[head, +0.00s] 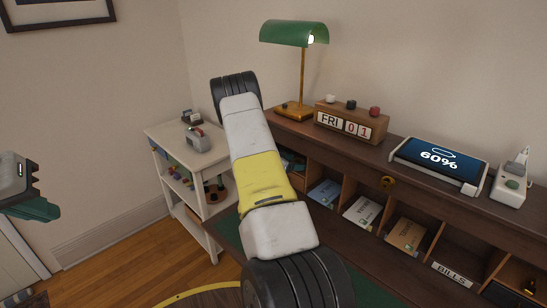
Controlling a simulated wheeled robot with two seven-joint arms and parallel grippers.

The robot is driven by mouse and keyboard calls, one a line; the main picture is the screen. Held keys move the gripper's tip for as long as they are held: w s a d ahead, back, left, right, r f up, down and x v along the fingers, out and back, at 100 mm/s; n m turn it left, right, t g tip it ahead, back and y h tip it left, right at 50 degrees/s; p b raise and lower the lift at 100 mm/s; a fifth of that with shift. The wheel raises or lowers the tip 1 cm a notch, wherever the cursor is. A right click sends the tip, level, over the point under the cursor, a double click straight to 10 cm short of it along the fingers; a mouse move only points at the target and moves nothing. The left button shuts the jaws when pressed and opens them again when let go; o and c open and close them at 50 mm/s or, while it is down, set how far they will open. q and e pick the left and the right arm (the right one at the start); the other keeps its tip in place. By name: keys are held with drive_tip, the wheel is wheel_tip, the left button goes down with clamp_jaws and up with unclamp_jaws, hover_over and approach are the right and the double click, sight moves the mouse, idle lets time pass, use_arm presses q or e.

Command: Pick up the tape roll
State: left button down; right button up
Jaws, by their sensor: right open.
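My right arm crosses the middle of the view and hides part of the desk.
The desk (390,160) carries a green lamp (293,33), a date block (345,125), a display (438,158) and a white device (512,182). Cubbies below hold booklets. A white shelf unit (160,132) stands at the left. Floor shows at lower left.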

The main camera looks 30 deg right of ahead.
drive_tip(key=c, duration=1.4)
drive_tip(key=shift+r, duration=0.15)
